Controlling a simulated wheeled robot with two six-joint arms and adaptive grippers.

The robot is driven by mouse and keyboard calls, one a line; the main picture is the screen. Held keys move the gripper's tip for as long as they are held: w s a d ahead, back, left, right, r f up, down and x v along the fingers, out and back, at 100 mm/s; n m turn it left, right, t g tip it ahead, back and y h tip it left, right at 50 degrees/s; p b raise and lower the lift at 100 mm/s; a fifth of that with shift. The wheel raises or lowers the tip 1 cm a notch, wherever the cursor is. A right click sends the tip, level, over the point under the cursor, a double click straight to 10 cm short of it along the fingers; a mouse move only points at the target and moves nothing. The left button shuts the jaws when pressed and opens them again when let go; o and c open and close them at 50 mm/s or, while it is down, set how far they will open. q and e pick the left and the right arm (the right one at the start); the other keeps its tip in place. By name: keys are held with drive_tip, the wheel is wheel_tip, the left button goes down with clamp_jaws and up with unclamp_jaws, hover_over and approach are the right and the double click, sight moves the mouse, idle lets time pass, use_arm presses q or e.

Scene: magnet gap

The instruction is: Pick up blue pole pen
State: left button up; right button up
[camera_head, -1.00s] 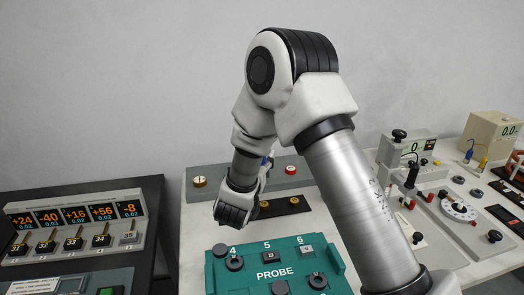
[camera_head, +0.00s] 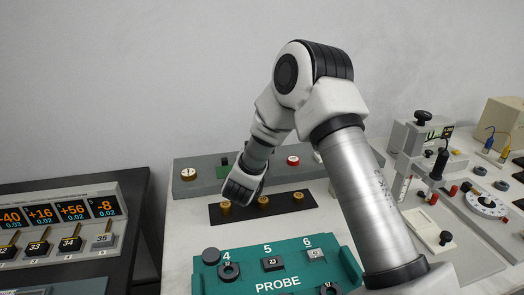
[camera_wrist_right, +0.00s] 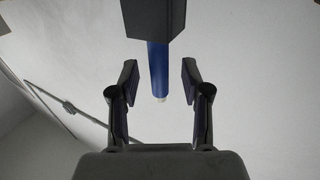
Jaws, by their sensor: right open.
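In the right wrist view, the blue pole pen (camera_wrist_right: 157,58) is a blue shaft with a pale tip, reaching out of a dark block (camera_wrist_right: 153,18). My right gripper (camera_wrist_right: 159,80) is open, with one finger on each side of the pen's lower end and a visible gap on both sides. In the head view, my right arm comes in from the lower right and its dark end (camera_head: 241,187) is at the left end of a black strip (camera_head: 225,218). The fingers and the pen cannot be made out there. My left gripper is not in view.
A green PROBE box (camera_head: 208,275) stands in front of my right arm's end. Several brass knobs are on the black strip, and a grey panel (camera_head: 215,167) is behind. A switch unit with displays (camera_head: 88,240) is at left. Instruments (camera_head: 487,203) crowd the right.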

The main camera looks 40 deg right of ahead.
drive_tip(key=shift+w+d+f, duration=0.1)
drive_tip(key=shift+w+d, duration=0.2)
drive_tip(key=shift+d, duration=0.15)
drive_tip(key=shift+s+a, duration=0.1)
drive_tip(key=c, duration=0.4)
clamp_jaws()
